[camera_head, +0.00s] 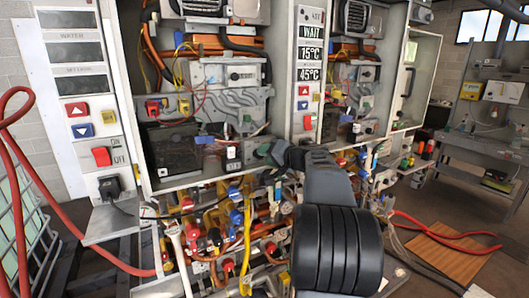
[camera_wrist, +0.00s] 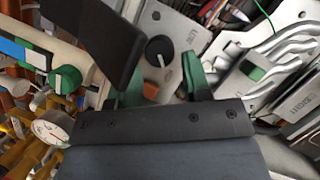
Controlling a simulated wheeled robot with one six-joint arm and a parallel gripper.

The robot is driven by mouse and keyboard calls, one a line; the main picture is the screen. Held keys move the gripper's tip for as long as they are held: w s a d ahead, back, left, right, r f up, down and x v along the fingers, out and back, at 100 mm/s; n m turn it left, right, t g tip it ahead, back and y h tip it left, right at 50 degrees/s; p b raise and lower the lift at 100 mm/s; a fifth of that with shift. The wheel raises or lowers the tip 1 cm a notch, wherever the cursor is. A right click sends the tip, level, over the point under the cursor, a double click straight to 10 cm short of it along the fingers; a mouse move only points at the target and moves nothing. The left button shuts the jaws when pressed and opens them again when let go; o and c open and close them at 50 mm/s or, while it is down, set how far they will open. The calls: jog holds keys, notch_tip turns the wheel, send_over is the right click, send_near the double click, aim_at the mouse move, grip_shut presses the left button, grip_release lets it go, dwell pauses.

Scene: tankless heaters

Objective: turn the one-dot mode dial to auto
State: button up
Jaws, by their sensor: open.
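A black round dial (camera_wrist: 159,50) with a white pointer line sits on a light grey plate in the wrist view. A small dark knob on a white plate (camera_head: 232,153) shows in the head view, just left of my gripper; I cannot tell for sure that it is the same dial. My gripper (camera_wrist: 163,80) is open, its green fingertips either side of the dial's lower part in the picture and apart from it. In the head view my gripper (camera_head: 272,152) is at the heater's lower front edge, partly hidden by my arm. Dot marks and the auto label are not readable.
A green knob (camera_wrist: 67,79) and a round gauge (camera_wrist: 51,127) lie left in the wrist view. A ribbed grey metal part (camera_wrist: 282,45) is at right. Valves and pipes (camera_head: 235,215) crowd below the heater. A red hose (camera_head: 55,200) loops at left.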

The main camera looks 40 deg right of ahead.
jog(key=shift+x, duration=0.95)
jog(key=c, duration=0.6)
